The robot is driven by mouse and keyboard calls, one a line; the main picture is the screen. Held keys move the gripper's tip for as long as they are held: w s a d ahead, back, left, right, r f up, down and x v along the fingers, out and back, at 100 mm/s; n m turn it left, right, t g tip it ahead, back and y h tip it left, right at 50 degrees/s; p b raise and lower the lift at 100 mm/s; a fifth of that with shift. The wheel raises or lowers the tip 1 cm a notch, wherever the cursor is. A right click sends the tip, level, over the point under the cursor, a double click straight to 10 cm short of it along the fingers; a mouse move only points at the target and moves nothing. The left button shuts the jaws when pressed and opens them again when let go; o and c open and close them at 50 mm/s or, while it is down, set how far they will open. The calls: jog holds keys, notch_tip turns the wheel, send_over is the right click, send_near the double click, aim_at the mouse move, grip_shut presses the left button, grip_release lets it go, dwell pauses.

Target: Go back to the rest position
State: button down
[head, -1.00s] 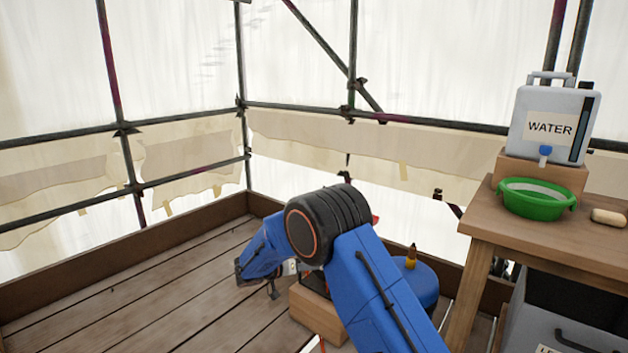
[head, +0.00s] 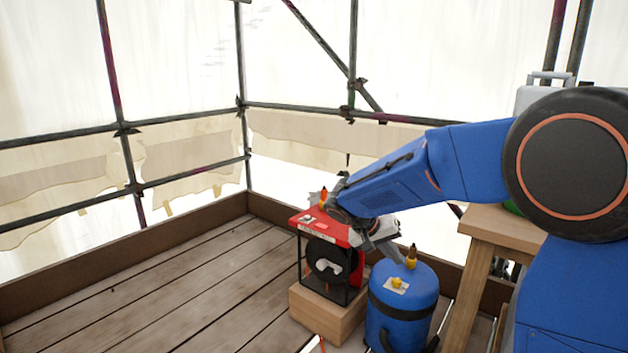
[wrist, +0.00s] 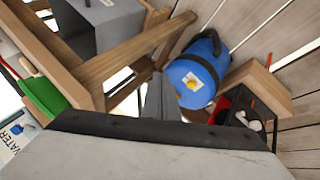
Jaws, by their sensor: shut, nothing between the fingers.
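My gripper (head: 382,240) is shut and empty in the head view. It hangs at the end of my blue arm, in front of the red-topped reel box and above the left side of the blue cylinder. In the wrist view the closed gripper (wrist: 160,98) points toward the blue cylinder. Whether it touches anything is hard to tell. My arm reaches in from the right and bends at a large dark joint.
The red-topped reel box (head: 318,235) stands on a wooden block (head: 325,315). The blue cylinder (head: 400,318) stands beside it. The wooden table (head: 490,222) is at right, largely behind my arm. Planks at left are clear. The wrist view shows a green basin (wrist: 42,97).

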jog(key=s+d+n+y, duration=0.1)
jog(key=s+d+y, duration=0.1)
jog(key=s, duration=0.9)
jog(key=s+d+r+n+t+y, duration=0.1)
jog(key=s+d+y, duration=0.1)
jog(key=s, duration=1)
jog(key=s+d+n+t+y, duration=0.1)
jog(key=s+d+y, duration=0.1)
jog(key=s, duration=1)
jog(key=shift+d+r+y, duration=0.15)
jog(key=shift+r+y, duration=0.25)
jog(key=shift+y, duration=0.4)
